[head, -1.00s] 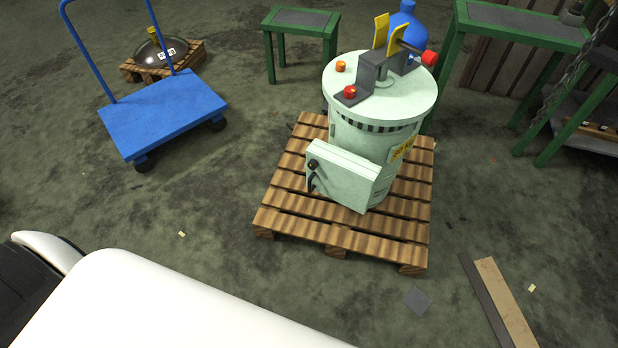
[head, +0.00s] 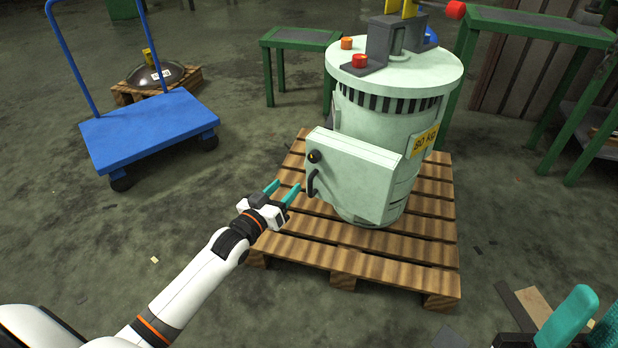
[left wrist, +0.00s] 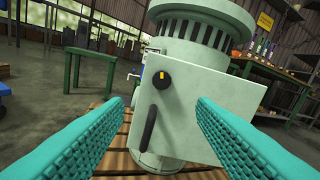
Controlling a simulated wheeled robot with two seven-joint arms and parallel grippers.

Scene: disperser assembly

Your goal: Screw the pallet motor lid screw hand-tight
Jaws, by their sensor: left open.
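The pale green motor (head: 385,120) stands upright on a wooden pallet (head: 300,250). On its front is a flat pale green lid (head: 360,180), also in the left wrist view (left wrist: 205,110). A round black screw or knob (head: 314,156) sits at the lid's upper left, its yellow mark clear in the left wrist view (left wrist: 161,80). A black curved handle (head: 311,184) is below it. My left gripper (head: 284,188) is open and empty, in front of the lid, apart from the screw. My right gripper (head: 585,318) shows partly at the bottom right; its opening is unclear.
A blue cart (head: 150,130) stands at the left. Green tables (head: 300,40) stand behind the motor and at the right (head: 540,25). A plank (head: 535,305) lies near my right gripper. The floor left of the pallet is clear.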

